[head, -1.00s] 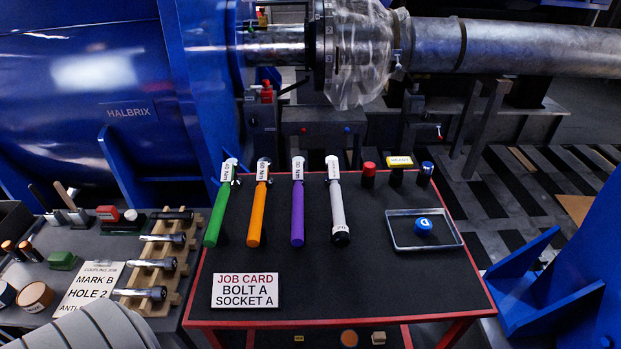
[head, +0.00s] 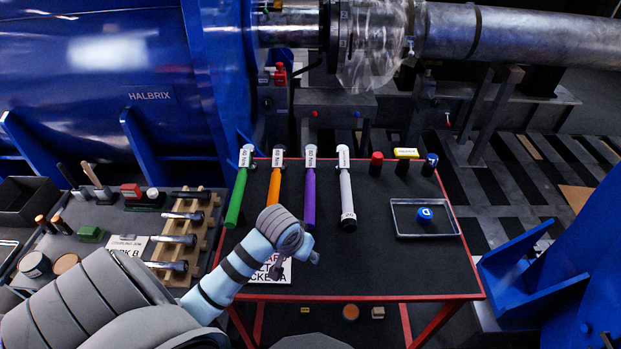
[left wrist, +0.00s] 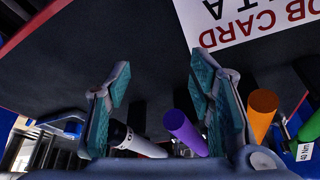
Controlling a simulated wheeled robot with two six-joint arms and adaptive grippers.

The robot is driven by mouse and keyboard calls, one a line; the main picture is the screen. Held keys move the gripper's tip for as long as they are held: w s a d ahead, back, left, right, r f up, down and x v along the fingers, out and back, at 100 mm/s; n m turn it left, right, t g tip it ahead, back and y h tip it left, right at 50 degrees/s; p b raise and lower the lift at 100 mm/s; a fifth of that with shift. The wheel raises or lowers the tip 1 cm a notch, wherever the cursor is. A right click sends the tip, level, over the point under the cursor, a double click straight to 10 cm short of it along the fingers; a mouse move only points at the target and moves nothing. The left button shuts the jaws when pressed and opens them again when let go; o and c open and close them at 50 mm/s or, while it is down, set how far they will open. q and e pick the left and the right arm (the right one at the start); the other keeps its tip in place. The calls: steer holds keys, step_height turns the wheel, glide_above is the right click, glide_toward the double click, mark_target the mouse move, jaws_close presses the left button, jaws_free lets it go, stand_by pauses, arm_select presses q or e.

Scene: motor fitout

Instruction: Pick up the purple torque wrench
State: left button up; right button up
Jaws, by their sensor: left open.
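The purple torque wrench (head: 310,196) lies on the dark table top, between the orange wrench (head: 273,190) and the white wrench (head: 347,198). Its head with a white label points to the far edge. My left gripper (head: 297,260) is over the table just nearer than the purple handle's end, covering part of the job card. In the left wrist view my left gripper (left wrist: 158,98) is open and empty. The purple handle end (left wrist: 184,130) shows beyond and between its fingers, apart from them. The white wrench's end (left wrist: 135,140) shows beside it. My right gripper is not in view.
A green wrench (head: 237,200) lies left of the orange one. A metal tray (head: 440,232) with a blue round piece (head: 425,215) sits at the right. Red, yellow and blue-topped pieces stand at the back right. The table's front right is clear.

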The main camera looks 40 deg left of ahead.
mark_target(309, 187)
arm_select(q)
steer(key=w+a+r+n, duration=0.5)
steer(key=w+a+r, duration=0.5)
steer(key=w+r, duration=0.2)
steer(key=shift+n+t, duration=0.3)
steer(key=shift+t, duration=0.1)
steer(key=b+x, duration=0.1)
steer(key=x, duration=0.3)
steer(key=b+x, duration=0.1)
steer(key=x, duration=0.4)
steer(key=b+x, duration=0.1)
steer(key=x, duration=0.3)
steer(key=shift+w+a+f+b, duration=0.15)
steer(key=shift+w+a+b, duration=0.15)
steer(key=shift+w+b, duration=0.15)
steer(key=shift+f+p, duration=0.15)
steer(key=shift+p, duration=0.15)
jaws_close()
